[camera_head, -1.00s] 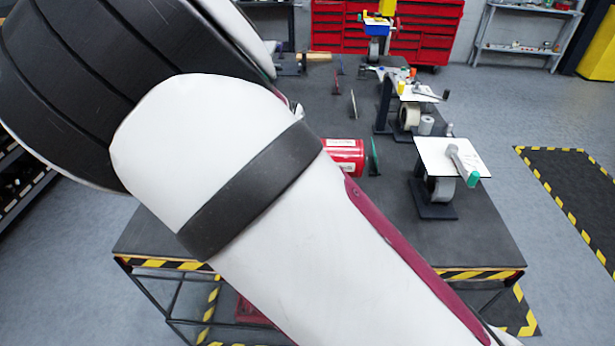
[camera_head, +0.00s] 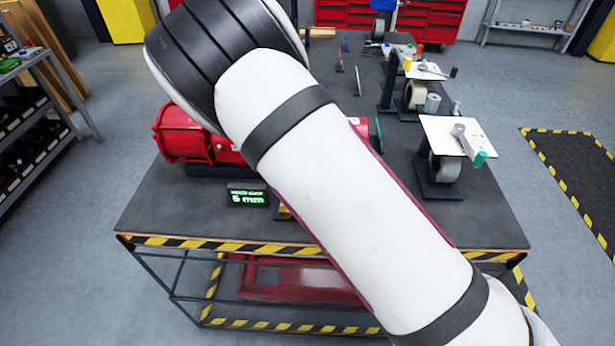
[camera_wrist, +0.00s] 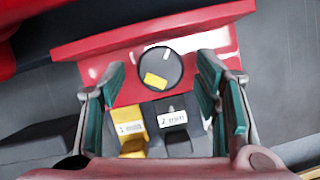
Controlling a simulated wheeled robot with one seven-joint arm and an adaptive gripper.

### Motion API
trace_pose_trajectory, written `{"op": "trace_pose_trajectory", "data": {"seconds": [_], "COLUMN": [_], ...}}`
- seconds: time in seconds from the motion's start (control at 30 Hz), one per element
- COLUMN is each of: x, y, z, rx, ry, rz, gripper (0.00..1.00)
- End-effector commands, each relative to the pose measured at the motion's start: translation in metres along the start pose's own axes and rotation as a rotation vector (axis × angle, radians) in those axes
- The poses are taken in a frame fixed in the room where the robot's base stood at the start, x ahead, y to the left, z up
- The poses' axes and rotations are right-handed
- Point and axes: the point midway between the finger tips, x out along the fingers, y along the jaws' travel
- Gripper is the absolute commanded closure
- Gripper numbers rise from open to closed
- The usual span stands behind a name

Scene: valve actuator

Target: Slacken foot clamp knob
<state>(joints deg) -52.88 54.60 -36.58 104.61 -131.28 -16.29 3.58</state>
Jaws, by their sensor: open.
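In the wrist view a round dark knob (camera_wrist: 170,64) with a yellow mark on its face sits on a red plate (camera_wrist: 95,58); I take it to be the foot clamp knob. My gripper (camera_wrist: 161,78) is open, with its teal-padded fingers left and right of the knob. In the head view my arm hides the knob and my gripper. Part of a red machine (camera_head: 184,137) shows to the left of my arm.
Below the knob in the wrist view are a yellow block (camera_wrist: 131,127) and a dark block (camera_wrist: 172,117) labelled 2 mm. A display (camera_head: 248,198) reading 5 mm stands near the front of the table (camera_head: 160,208). A white-topped stand (camera_head: 440,135) is to the right.

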Motion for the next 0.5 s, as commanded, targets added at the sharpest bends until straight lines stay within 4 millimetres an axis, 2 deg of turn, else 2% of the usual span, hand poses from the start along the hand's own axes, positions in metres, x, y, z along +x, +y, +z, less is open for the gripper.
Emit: {"op": "trace_pose_trajectory", "data": {"seconds": [0.07,0.27,0.5], "x": [-0.0001,-0.0001,0.0001], "y": [-0.0001,-0.0003,-0.0013], "z": [0.0001,0.0001,0.0004], "rx": [0.0,0.0,-0.016], "ry": [0.0,0.0,0.001], "rz": [0.0,0.0,0.008], "gripper": [0.46,0.91,0.91]}}
